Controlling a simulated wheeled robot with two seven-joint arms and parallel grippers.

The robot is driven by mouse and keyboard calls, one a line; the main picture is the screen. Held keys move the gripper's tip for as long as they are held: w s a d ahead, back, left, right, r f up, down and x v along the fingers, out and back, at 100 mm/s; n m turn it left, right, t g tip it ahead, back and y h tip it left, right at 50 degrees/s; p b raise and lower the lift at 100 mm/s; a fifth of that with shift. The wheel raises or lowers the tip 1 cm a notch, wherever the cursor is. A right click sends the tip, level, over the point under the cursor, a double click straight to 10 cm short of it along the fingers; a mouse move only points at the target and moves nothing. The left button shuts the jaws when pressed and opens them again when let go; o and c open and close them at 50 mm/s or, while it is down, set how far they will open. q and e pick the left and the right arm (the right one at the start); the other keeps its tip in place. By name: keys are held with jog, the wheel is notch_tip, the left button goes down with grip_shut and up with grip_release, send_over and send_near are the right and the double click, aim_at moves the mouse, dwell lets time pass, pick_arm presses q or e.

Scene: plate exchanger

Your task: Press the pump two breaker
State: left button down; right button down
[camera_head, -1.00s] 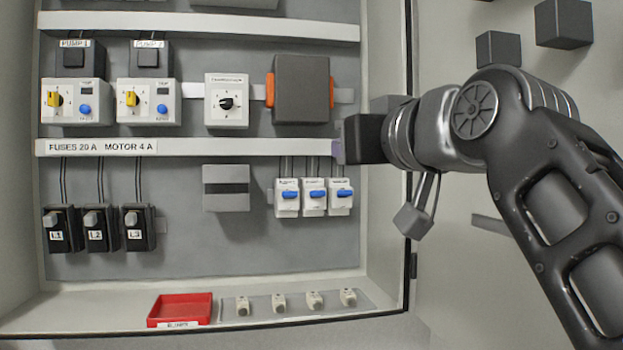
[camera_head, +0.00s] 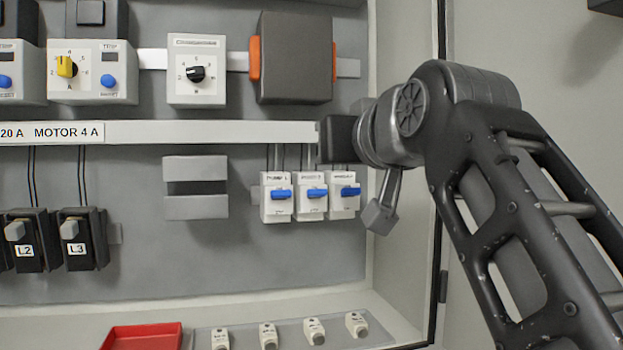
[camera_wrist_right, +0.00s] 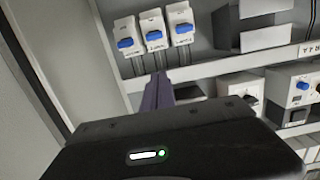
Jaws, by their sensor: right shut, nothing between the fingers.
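Three white breakers with blue levers stand in a row under the lower rail. The middle one, the pump two breaker (camera_head: 311,197), has a label too blurred to read surely. It also shows in the wrist view (camera_wrist_right: 154,31), where the row is upside down. The pump one breaker (camera_head: 276,200) is to its left, a third breaker (camera_head: 343,196) to its right. My right gripper (camera_head: 319,140) is at rail height, above the breakers in the picture. Its fingers (camera_wrist_right: 158,88) are shut and empty, apart from the breakers. My left gripper is out of view.
A trunking rail (camera_head: 200,132) runs just above the breakers. A grey block with orange ends (camera_head: 295,58) and a dial box (camera_head: 196,70) sit above it. A slotted grey block (camera_head: 195,205) is left of the breakers. A red tray (camera_head: 143,338) and several small parts lie below.

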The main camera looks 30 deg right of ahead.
aim_at(316, 195)
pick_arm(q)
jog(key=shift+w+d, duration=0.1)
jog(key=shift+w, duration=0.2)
pick_arm(e)
jog(key=shift+w+r, duration=0.1)
jog(key=shift+w, duration=0.05)
